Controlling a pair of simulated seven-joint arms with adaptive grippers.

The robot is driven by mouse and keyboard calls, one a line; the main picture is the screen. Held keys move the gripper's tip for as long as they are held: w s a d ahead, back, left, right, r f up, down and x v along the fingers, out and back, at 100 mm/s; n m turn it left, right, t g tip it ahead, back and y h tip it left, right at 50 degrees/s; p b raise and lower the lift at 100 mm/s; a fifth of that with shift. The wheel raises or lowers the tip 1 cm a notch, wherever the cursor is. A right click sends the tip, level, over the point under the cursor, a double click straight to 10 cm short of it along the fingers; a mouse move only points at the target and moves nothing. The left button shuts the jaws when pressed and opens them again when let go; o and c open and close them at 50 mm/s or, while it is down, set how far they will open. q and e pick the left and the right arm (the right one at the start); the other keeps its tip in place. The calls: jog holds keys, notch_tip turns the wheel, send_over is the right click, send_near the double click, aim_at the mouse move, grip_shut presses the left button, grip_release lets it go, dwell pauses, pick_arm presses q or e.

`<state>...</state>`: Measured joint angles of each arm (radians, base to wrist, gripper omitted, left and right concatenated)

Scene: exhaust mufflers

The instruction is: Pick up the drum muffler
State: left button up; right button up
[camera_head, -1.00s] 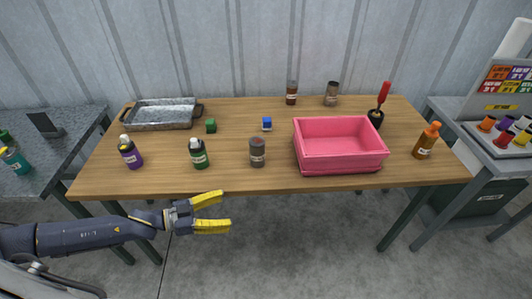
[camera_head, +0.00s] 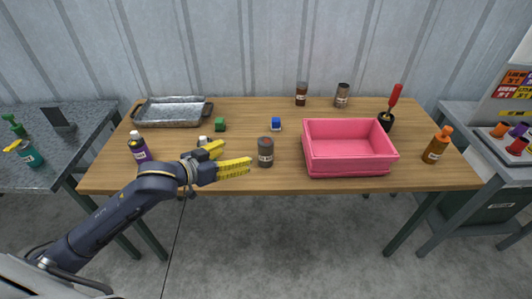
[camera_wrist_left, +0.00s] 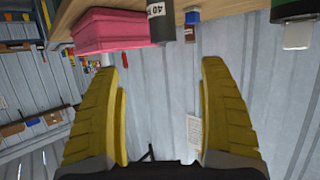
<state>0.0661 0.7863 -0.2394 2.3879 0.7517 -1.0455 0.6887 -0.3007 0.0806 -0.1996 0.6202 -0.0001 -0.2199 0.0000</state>
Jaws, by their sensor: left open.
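I cannot identify any object clearly as a drum muffler. A dark grey cylindrical can (camera_head: 265,153) with a white label stands upright near the table's front edge. In the left wrist view the can (camera_wrist_left: 160,22) appears at the top, beyond the fingertips, cut off by the frame edge. My left gripper (camera_head: 236,156) is open and empty, with its yellow fingers just left of the can and apart from it. It also shows in the left wrist view (camera_wrist_left: 160,65). A dark green bottle (camera_head: 203,140) is mostly hidden behind the gripper. My right gripper is not in view.
A pink bin (camera_head: 345,168) stands right of the can on the wooden table (camera_head: 440,178). A purple bottle (camera_head: 138,146) is left. A metal tray (camera_head: 172,123), green cube (camera_head: 220,125), blue cube (camera_head: 275,125) and jars (camera_head: 301,94) (camera_head: 342,95) are behind. An orange bottle (camera_head: 436,147) is right.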

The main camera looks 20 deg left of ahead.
pick_arm(q)
send_near(266, 144)
jog(key=x, duration=0.4)
jog(key=a+f+x, duration=0.1)
jog(key=x, duration=0.1)
jog(key=shift+x, duration=2.8)
jog(key=shift+r, duration=0.15)
jog(key=shift+c, duration=0.5)
jog(key=c, duration=1.2)
